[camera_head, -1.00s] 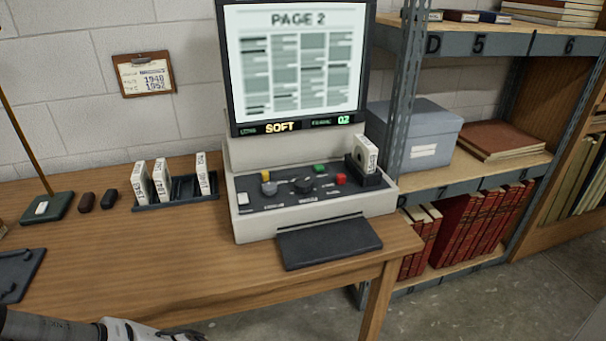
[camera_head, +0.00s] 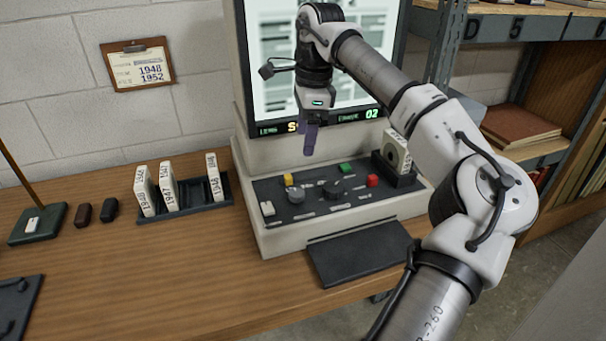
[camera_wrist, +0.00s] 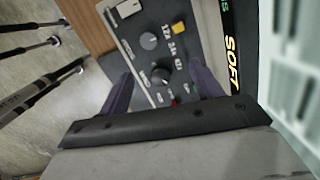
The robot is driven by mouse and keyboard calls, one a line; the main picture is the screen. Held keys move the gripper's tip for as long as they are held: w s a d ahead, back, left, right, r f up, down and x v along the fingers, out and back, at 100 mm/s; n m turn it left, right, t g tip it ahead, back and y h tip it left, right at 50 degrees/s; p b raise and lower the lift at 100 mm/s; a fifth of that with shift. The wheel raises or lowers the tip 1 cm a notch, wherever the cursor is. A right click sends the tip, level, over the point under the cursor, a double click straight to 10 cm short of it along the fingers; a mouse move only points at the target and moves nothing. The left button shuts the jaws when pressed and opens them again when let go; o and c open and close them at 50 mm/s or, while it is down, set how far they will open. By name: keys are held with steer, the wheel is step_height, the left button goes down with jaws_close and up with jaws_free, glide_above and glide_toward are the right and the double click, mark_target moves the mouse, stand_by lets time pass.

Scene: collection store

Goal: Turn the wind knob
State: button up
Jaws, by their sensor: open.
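The reader's dark control panel (camera_head: 262,190) carries two dark round knobs. A smaller knob (camera_head: 296,195) is at left near the yellow button, and a larger knob (camera_head: 332,188) is near the middle. My gripper (camera_head: 310,148) is open, pointing down above the back of the panel and apart from both knobs. In the wrist view, the larger knob (camera_wrist: 160,77) lies between the purple fingers (camera_wrist: 161,84), and the smaller knob (camera_wrist: 148,41) is beyond them.
Yellow (camera_head: 288,180), green (camera_head: 345,168) and red (camera_head: 372,181) buttons sit close around the knobs. A boxed reel (camera_head: 397,152) stands in a holder at the panel's right. The screen (camera_head: 275,70) rises behind.

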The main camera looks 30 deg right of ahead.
steer(key=r+m+h, duration=0.1)
glide_above(334, 186)
steer(key=shift+g, duration=0.4)
step_height(334, 186, down, 14)
steer(key=shift+w+r+p, duration=0.1)
steer(key=shift+r+p, duration=0.1)
steer(key=shift+p, duration=0.25)
steer(key=c, duration=1)
